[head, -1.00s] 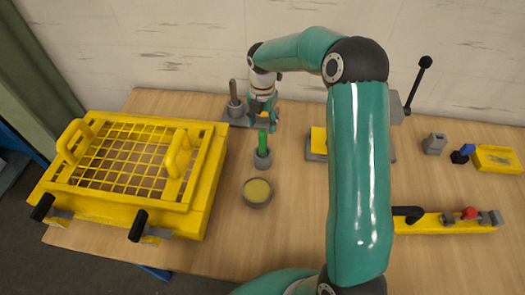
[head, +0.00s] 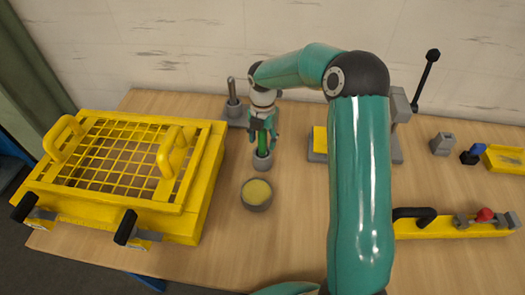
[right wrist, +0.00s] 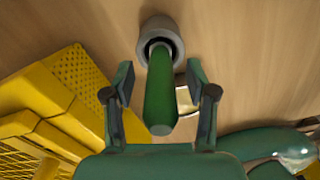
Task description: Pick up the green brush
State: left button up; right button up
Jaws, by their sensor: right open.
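The green brush (head: 263,143) stands upright in a small grey cup (head: 262,160) on the table. In the right wrist view the green brush (right wrist: 160,90) rises from the round grey cup (right wrist: 160,35) toward the camera. My right gripper (head: 263,132) is over the brush from above. In the right wrist view my right gripper's fingers (right wrist: 160,85) are open, one on each side of the brush handle, with gaps on both sides. The brush's lower end is hidden in the cup. My left gripper is not in view.
A yellow crate with a mesh top (head: 120,165) stands at left. A round pot with yellow contents (head: 257,194) is in front of the cup. A grey holder with a rod (head: 233,107) stands behind. A yellow bar fixture (head: 450,226) lies at right.

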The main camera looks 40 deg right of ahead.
grip_shut()
jog(key=shift+r, duration=0.15)
